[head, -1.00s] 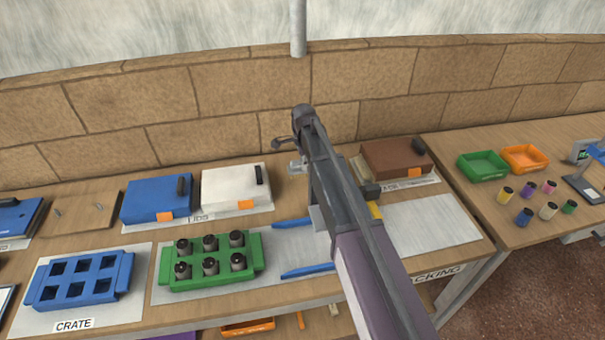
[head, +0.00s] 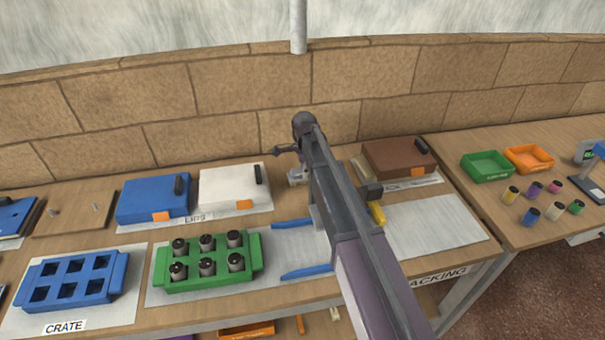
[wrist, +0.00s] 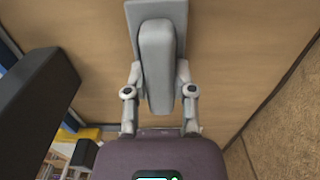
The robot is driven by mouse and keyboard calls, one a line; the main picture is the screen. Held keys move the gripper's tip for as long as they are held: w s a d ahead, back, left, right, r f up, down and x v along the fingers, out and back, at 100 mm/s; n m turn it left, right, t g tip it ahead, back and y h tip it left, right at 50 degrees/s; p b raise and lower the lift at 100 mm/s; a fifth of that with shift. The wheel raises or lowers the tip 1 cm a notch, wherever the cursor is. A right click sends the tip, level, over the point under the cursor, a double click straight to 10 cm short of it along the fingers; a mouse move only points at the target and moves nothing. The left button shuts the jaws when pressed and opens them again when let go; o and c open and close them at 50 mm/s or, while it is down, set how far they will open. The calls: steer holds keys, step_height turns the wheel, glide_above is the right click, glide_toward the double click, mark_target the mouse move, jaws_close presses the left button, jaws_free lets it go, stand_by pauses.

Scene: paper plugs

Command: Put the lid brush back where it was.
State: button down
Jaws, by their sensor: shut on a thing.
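In the wrist view my gripper (wrist: 159,88) is shut on a grey object, which I take to be the lid brush (wrist: 157,60). It has a long rounded handle over a flatter, wider grey plate. Bare wooden bench lies beyond it; I cannot tell whether the brush touches the wood. In the head view my arm hides most of the gripper, and a light grey part (head: 297,175) shows just left of the arm, behind the bench's middle. The white lid (head: 230,190) and blue lid (head: 150,200) lie left of it.
The green crate (head: 160,280) holds several dark-topped plugs. Two blue bars (head: 306,272) lie near my arm. A brown case (head: 385,158) stands at the right, with a yellow item (head: 377,213) beside my arm. The stone wall (head: 220,140) is close behind.

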steer(key=shift+f, duration=0.15)
steer(key=shift+c, duration=2.2)
jaws_free()
step_height(320, 180, up, 12)
steer(key=p, duration=1.2)
steer(key=shift+r, duration=0.2)
steer(key=s+d+n, duration=1.4)
steer(key=s+d, duration=0.8)
steer(key=s, duration=0.3)
steer(key=shift+s+d+n, duration=0.25)
steer(key=shift+s+n, duration=0.15)
